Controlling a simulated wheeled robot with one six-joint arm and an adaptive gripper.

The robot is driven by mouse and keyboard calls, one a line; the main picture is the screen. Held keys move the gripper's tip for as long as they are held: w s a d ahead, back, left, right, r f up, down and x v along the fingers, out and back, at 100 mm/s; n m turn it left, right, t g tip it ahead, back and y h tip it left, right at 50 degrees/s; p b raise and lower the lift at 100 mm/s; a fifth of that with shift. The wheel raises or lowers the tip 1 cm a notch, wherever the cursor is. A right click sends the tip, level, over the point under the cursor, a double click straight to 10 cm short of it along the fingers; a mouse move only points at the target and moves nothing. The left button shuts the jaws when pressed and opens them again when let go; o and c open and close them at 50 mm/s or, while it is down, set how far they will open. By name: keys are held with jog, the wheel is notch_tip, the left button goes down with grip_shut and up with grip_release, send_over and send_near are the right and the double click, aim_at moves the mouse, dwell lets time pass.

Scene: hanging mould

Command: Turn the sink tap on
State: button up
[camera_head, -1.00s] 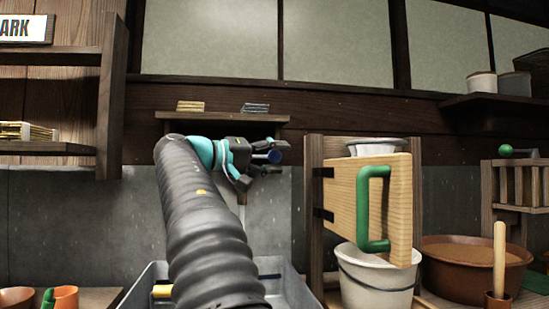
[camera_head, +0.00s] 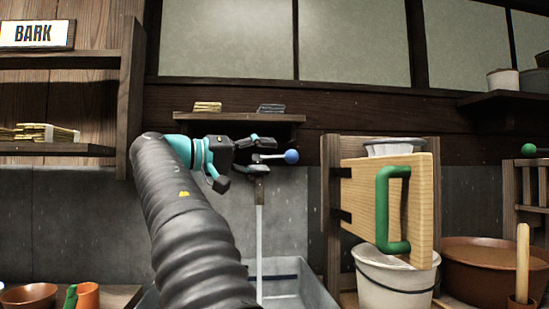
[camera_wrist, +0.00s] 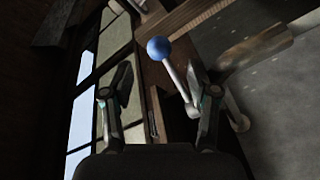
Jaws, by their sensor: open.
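The sink tap (camera_head: 258,188) is at the back wall above the grey sink (camera_head: 315,288). Its pale lever ends in a blue ball (camera_head: 291,156) that points right. A whitish stream of water (camera_head: 259,245) runs from the spout down into the sink. My gripper (camera_head: 243,163) is open just left of the ball, with the lever near its fingers. In the wrist view the blue ball (camera_wrist: 158,48) lies ahead of my gripper (camera_wrist: 158,88), and the lever (camera_wrist: 178,85) runs down towards the right finger. I cannot tell whether they touch.
A small shelf (camera_head: 225,117) is just above my gripper. A wooden door with a green handle (camera_head: 392,208) stands open to the right, above a white bucket (camera_head: 393,285). A brown basin (camera_head: 480,270) is farther right. An orange cup (camera_head: 87,296) stands at lower left.

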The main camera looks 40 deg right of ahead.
jog(key=shift+a, duration=0.25)
